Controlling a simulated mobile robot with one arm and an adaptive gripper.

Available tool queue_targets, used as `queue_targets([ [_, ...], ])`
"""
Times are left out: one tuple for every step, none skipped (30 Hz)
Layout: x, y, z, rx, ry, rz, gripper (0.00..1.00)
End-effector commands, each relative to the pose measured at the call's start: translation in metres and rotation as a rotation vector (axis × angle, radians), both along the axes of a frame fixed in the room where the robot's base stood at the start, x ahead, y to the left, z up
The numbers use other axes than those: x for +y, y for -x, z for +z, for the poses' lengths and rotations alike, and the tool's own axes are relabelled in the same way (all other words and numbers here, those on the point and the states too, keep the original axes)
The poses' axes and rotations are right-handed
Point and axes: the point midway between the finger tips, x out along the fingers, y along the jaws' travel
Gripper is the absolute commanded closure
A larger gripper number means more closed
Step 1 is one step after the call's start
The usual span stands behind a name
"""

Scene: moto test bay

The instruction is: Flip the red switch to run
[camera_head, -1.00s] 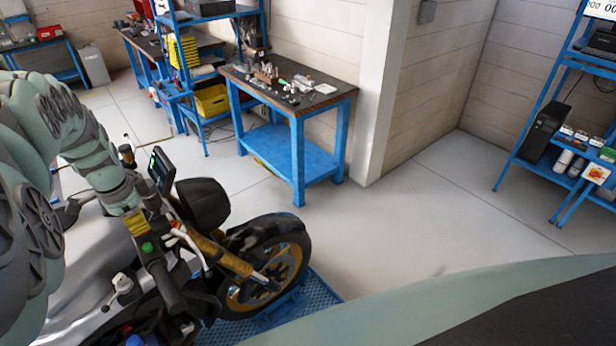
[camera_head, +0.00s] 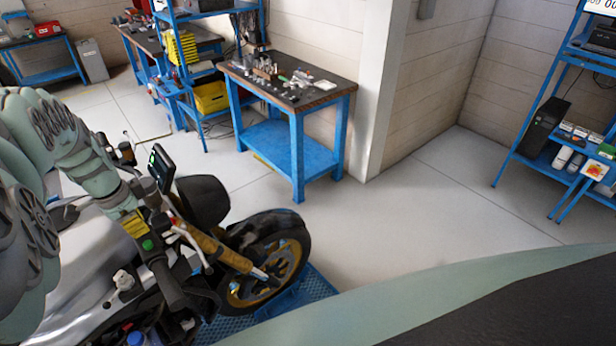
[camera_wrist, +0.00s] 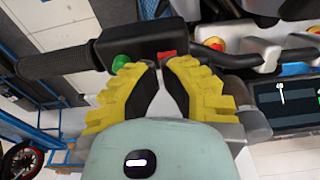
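The red switch (camera_wrist: 167,55) sits on a black control housing (camera_wrist: 140,47) on the motorcycle's handlebar, in the wrist view. A round green button (camera_wrist: 121,62) is left of it on the same housing; it also shows in the head view (camera_head: 147,245). My gripper (camera_wrist: 160,68) has yellow ribbed fingers with black pads. Its tips are close together, just below the red switch in the picture, with nothing seen between them. I cannot tell whether they touch it. In the head view my gripper (camera_head: 133,224) is at the handlebar control; the red switch cannot be made out there.
A black handlebar grip (camera_wrist: 55,62) extends left of the housing. A lever, cables and a display (camera_wrist: 288,100) lie around it on the right. The motorcycle's front wheel (camera_head: 270,262) stands on a blue platform (camera_head: 318,285). A workbench (camera_head: 290,88) stands behind; open floor lies right.

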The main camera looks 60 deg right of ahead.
Motion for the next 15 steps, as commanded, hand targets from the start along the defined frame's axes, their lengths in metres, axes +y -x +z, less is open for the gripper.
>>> queue_targets([
  [0.0012,-0.0004,-0.0004,0.002,0.006,0.002,1.00],
  [0.0014,-0.0006,-0.0006,0.003,0.009,0.002,1.00],
  [0.0019,-0.0009,-0.0009,0.003,0.014,0.003,1.00],
  [0.0023,-0.0011,-0.0011,0.004,0.017,0.004,1.00],
  [0.0026,-0.0012,-0.0013,0.006,0.021,0.004,1.00],
  [0.0030,-0.0013,-0.0016,0.007,0.025,0.004,1.00],
  [0.0033,-0.0014,-0.0018,0.008,0.029,0.004,1.00],
  [0.0035,-0.0015,-0.0021,0.009,0.033,0.004,1.00],
  [0.0039,-0.0017,-0.0024,0.010,0.038,0.004,1.00],
  [0.0042,-0.0018,-0.0026,0.012,0.042,0.005,1.00],
  [0.0044,-0.0019,-0.0030,0.013,0.046,0.005,1.00],
  [0.0049,-0.0019,-0.0035,0.015,0.053,0.005,1.00],
  [0.0052,-0.0020,-0.0040,0.017,0.059,0.005,1.00],
  [0.0058,-0.0021,-0.0045,0.018,0.065,0.005,1.00],
  [0.0059,-0.0020,-0.0047,0.022,0.076,0.005,1.00],
])
